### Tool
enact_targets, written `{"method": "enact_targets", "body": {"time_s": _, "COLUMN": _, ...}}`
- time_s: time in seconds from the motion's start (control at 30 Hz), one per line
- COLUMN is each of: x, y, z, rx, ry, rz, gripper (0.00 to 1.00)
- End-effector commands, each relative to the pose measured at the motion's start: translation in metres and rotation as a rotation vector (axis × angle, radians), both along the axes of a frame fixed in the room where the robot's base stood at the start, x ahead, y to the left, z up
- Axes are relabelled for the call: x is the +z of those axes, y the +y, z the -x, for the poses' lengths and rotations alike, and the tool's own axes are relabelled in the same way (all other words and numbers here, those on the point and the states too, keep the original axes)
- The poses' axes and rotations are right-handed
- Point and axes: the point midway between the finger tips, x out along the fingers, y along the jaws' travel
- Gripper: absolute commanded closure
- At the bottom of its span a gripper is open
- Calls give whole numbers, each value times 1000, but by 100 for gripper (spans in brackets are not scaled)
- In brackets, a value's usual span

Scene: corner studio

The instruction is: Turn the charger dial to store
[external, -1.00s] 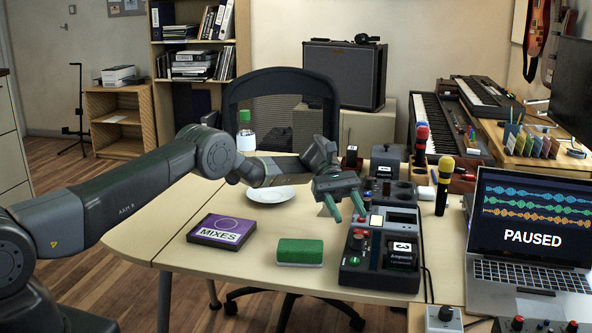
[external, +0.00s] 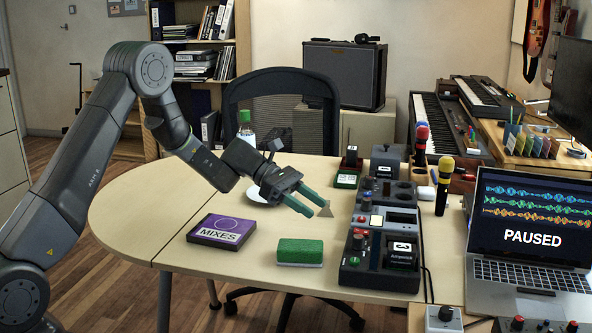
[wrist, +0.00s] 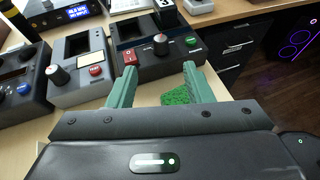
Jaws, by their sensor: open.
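The charger (external: 345,283) is a dark box at the front right of the table, with a black battery pack (external: 403,256) marked 3 standing in it. Its black dial (external: 358,242) sits between a red switch (external: 360,232) and a green button (external: 353,261). The dial also shows in the wrist view (wrist: 160,46), its white pointer line visible; its labels are too small to read. My gripper (external: 319,212) is open and empty above the table, left of the charger and apart from the dial. In the wrist view, the dial lies beyond my green fingers (wrist: 154,78).
A green sponge block (external: 300,252) lies left of the charger, with a purple MIXES box (external: 222,231) farther left. A grey unit (external: 402,216) with a knob and red button stands just behind the charger. Microphones (external: 444,187) stand farther right. The left table end is clear.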

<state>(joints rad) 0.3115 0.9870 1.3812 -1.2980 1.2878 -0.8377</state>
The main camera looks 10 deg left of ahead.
Motion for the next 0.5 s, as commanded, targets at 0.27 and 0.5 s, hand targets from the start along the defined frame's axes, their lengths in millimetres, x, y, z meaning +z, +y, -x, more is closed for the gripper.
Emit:
{"method": "enact_targets", "body": {"time_s": 0.27, "x": -12, "y": -24, "z": 10, "rx": 4, "ry": 3, "rz": -4, "gripper": 54}}
{"method": "enact_targets", "body": {"time_s": 0.5, "x": -32, "y": -70, "z": 24, "rx": 2, "ry": 2, "rz": -4, "gripper": 54}}
